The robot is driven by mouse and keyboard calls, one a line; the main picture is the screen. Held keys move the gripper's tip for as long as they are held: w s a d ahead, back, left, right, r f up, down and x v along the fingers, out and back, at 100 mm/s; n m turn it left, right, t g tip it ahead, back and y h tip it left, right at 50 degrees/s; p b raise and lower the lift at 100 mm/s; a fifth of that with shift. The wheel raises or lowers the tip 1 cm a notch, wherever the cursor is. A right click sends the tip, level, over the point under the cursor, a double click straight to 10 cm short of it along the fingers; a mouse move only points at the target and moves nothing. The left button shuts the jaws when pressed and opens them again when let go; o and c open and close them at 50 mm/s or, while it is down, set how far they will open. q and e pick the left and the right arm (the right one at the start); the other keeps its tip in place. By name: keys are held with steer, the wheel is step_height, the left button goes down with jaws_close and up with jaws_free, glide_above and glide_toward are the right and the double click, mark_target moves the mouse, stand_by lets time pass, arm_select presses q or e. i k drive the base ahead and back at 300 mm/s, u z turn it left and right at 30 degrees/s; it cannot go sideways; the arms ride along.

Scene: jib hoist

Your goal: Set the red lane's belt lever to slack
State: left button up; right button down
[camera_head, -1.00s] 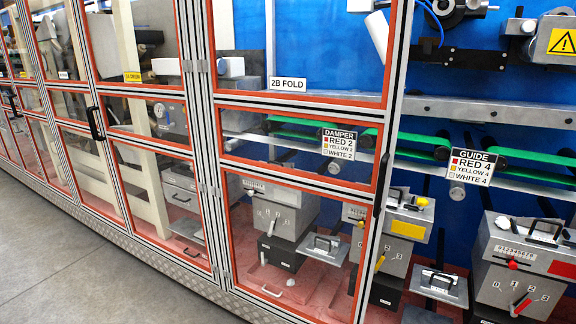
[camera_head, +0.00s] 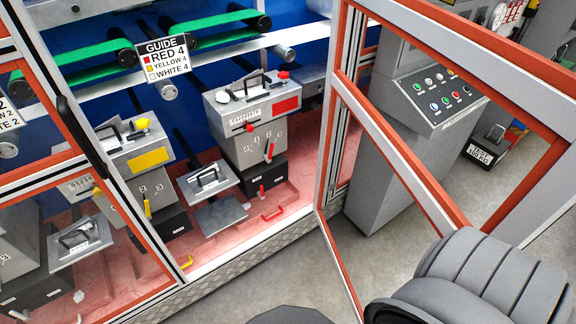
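The red lane's unit is a grey metal box with a red plate (camera_head: 287,105), standing in the open bay. A red slider knob (camera_head: 250,127) sits on its front scale. A red lever (camera_head: 270,151) stands by the numbered dial below. A smaller red lever (camera_head: 261,191) is on the black box (camera_head: 271,178) underneath. The labels are too small to tell which is the belt lever or its setting. Neither gripper is in view; a grey ribbed part of my arm fills the lower right corner.
An orange-trimmed glass door (camera_head: 397,145) stands open, right of the bay. The yellow lane's unit (camera_head: 150,159) is left, partly behind a closed panel. A red handle (camera_head: 272,214) is on the bay floor. A grey control console (camera_head: 436,94) stands behind the door.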

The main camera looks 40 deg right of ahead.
mark_target(260, 193)
steer(key=z, duration=0.55)
steer(key=i, duration=1.5)
steer(key=z, duration=0.25)
